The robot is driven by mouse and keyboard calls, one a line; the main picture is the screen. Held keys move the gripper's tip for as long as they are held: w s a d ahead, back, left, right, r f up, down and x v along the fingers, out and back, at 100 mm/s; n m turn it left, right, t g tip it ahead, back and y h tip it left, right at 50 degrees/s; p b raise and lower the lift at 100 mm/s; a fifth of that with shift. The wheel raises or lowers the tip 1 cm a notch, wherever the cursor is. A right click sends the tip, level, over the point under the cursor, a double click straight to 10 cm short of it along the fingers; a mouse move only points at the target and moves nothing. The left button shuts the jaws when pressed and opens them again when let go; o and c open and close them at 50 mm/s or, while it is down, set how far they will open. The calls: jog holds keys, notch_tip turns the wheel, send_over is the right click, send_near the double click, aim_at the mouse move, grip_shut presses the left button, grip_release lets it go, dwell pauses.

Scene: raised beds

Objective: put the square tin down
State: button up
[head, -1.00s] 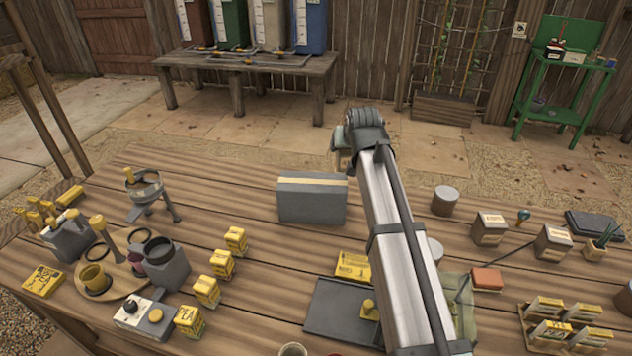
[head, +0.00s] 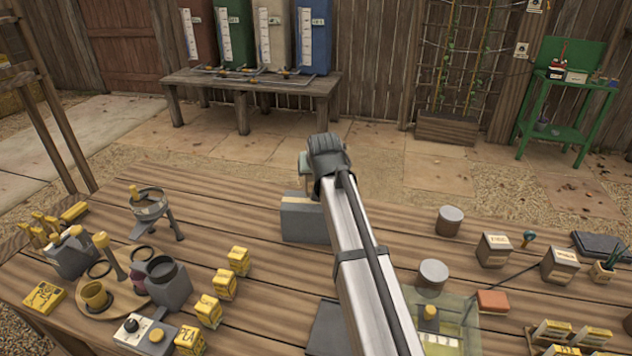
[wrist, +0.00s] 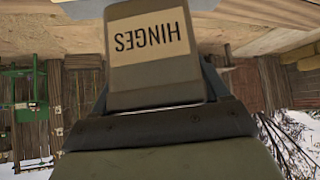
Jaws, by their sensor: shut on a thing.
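My gripper (wrist: 157,98) is shut on a square tin (wrist: 150,90) in the wrist view. The tin is grey-olive with a cream label reading HINGES, upside down in this picture. The tin's far end runs out toward the top of the picture, near wooden boards. I cannot tell whether the tin touches anything underneath.
A grey box (head: 303,222) with a pale stripe stands partly behind my arm. Round tins (head: 433,273) and labelled square tins (head: 493,252) stand to the right. Several yellow packets (head: 238,261) stand left. Bare planks lie between the packets and the grey box.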

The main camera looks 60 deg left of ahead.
jog(key=shift+f, duration=1.85)
jog(key=shift+f, duration=0.15)
jog(key=o, duration=1.3)
jog(key=shift+c, duration=0.2)
jog(key=v, duration=1.2)
jog(key=shift+w, duration=0.1)
